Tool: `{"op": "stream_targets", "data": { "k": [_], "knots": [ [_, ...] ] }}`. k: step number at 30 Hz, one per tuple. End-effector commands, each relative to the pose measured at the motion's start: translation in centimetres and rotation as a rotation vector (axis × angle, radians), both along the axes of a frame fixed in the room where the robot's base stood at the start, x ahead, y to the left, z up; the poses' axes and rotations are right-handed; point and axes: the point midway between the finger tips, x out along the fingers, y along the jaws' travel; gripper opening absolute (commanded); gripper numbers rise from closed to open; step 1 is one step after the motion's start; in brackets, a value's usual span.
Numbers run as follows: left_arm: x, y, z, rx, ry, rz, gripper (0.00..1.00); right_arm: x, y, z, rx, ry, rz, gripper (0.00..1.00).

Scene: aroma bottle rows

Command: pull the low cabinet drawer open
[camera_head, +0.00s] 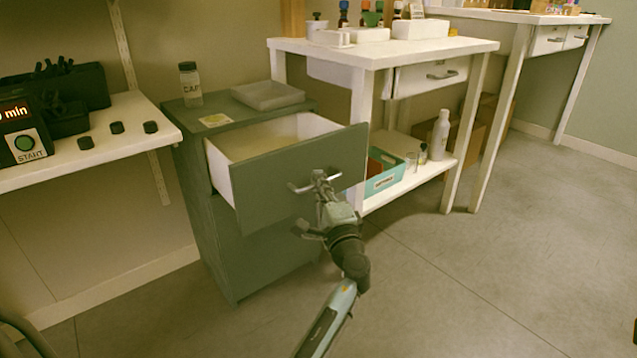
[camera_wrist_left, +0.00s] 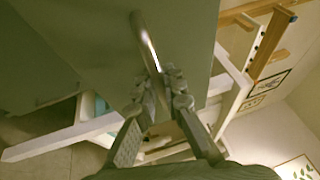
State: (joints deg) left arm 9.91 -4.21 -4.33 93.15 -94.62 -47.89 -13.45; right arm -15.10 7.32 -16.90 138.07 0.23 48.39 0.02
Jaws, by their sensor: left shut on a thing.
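The low grey-green cabinet (camera_head: 215,235) stands beside the white bench. Its top drawer (camera_head: 290,175) is pulled well out, and its pale inside (camera_head: 258,140) shows from above; I see nothing lying in it. The drawer's metal bar handle (camera_head: 303,188) is on the front panel. In the left wrist view the fingers (camera_wrist_left: 165,85) close around the handle bar (camera_wrist_left: 146,40), close to the drawer front (camera_wrist_left: 80,40). The fingers hide part of the handle. My right gripper is not in view.
The floor (camera_head: 450,270) in front is clear.

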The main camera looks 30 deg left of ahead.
Motion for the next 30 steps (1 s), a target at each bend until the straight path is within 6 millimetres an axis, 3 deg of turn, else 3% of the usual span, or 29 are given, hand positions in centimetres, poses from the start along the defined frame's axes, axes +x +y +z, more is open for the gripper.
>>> {"op": "stream_targets", "data": {
  "k": [3,4,6,17,30],
  "knots": [
    [0.0,0.0,0.0,-0.001,0.001,0.0,0.0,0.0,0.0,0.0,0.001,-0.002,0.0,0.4],
    [0.0,0.0,0.0,-0.001,0.001,0.0,0.1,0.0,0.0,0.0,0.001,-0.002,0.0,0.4],
    [0.0,0.0,0.0,-0.001,0.001,0.0,0.19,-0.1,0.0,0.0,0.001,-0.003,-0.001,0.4],
    [-0.2,-0.2,-0.1,0.0,0.0,0.0,0.19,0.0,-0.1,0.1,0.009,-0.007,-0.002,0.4],
    [-4.6,-4.5,-1.3,-0.003,0.003,-0.001,0.19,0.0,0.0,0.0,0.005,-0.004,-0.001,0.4]
  ]
}}
